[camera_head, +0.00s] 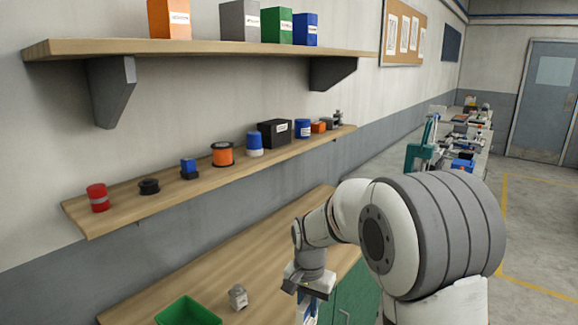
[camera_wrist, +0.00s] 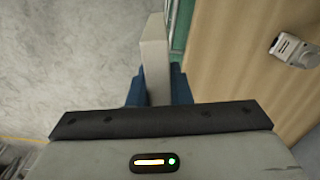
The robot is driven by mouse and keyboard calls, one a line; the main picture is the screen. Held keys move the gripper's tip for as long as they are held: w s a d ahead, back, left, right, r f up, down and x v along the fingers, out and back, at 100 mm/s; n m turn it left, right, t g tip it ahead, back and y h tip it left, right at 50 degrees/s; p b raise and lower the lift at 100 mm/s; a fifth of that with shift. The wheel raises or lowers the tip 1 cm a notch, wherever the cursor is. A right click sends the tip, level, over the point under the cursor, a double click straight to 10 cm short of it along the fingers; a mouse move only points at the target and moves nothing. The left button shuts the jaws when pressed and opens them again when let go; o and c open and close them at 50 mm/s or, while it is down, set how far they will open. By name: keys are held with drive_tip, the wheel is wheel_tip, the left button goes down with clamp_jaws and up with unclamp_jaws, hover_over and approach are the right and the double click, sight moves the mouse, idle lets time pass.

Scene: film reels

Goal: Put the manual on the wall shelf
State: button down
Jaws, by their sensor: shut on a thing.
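My gripper (camera_wrist: 156,86) is shut on a pale grey block-like thing, seen edge-on between its blue fingers in the wrist view; I take it to be the manual (camera_wrist: 154,48). Its cover is not visible. In the head view my gripper (camera_head: 309,290) hangs low at the workbench's front edge, and its fingers and load are mostly hidden by my arm. An upper wall shelf (camera_head: 200,47) carries orange, grey, green and blue upright binders, with bare board to their right and left. A lower wall shelf (camera_head: 125,205) carries several small items.
On the workbench (camera_head: 255,262) stand a green bin (camera_head: 187,312) and a small grey part (camera_head: 238,297); the part also shows in the wrist view (camera_wrist: 294,50). A green cabinet front (camera_head: 357,298) is below. Brackets (camera_head: 112,90) support the upper shelf. Open floor lies right.

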drive_tip(key=d+f+n, duration=0.2)
drive_tip(key=d+f, duration=0.3)
drive_tip(key=f, duration=0.3)
drive_tip(key=d+f+n, duration=0.3)
drive_tip(key=d+f, duration=0.2)
drive_tip(key=f, duration=0.3)
drive_tip(key=shift+d+f, duration=0.25)
drive_tip(key=shift+f, duration=0.05)
